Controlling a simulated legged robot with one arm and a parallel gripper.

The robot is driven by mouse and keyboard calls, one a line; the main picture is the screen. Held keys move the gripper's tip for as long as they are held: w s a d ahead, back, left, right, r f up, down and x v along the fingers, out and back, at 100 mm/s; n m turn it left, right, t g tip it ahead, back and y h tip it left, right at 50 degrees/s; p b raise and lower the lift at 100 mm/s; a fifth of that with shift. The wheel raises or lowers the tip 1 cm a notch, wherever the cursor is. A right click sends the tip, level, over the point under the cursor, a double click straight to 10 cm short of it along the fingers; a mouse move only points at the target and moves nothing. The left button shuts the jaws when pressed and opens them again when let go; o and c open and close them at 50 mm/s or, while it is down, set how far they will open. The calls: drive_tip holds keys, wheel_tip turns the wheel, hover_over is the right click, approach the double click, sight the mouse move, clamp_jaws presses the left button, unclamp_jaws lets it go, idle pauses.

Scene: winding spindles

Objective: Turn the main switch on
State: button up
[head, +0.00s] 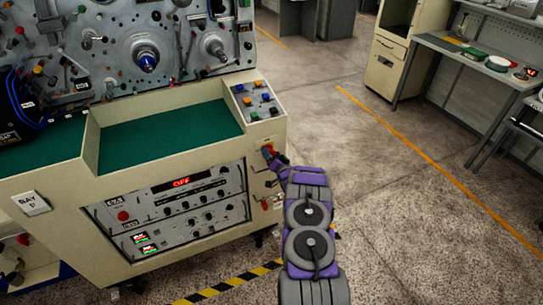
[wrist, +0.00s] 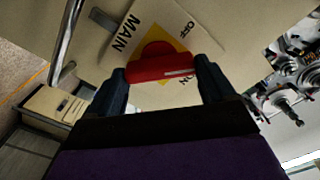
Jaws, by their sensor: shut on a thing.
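The main switch is a red handle (wrist: 160,70) on a yellow and red plate, with a light label plate (wrist: 128,35) reading MAIN, OFF and ON. In the wrist view the handle lies nearly level across the picture, between my two dark fingers. A white line marks its right part, close to the ON lettering; OFF is further up. My gripper (wrist: 165,75) is shut on the handle. In the head view the red switch (head: 267,150) is on the machine's right front panel, with my gripper (head: 274,158) reaching it from below right. The display (head: 181,183) shows OFF in red.
The beige machine (head: 60,190) has a green work surface (head: 160,135) and a button box (head: 257,100) above the switch. In the wrist view a metal bar handle (wrist: 66,45) stands close left of my gripper. The floor to the right is open, up to a workbench (head: 460,50).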

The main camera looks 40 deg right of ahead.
drive_tip(key=m, duration=0.5)
drive_tip(key=shift+s+d+f+m, duration=0.1)
drive_tip(key=shift+s+d+m, duration=0.05)
drive_tip(key=shift+d+m, duration=0.15)
drive_tip(key=shift+f+m, duration=0.1)
drive_tip(key=shift+m, duration=2)
drive_tip(key=o, duration=0.7)
drive_tip(key=shift+f, duration=0.1)
drive_tip(key=shift+o, duration=1)
drive_tip(key=shift+d, duration=0.15)
drive_tip(key=shift+s+a, duration=0.25)
drive_tip(key=shift+a, duration=0.05)
drive_tip(key=p+v, duration=0.3)
drive_tip(key=v, duration=1.3)
drive_tip(key=shift+s, duration=0.35)
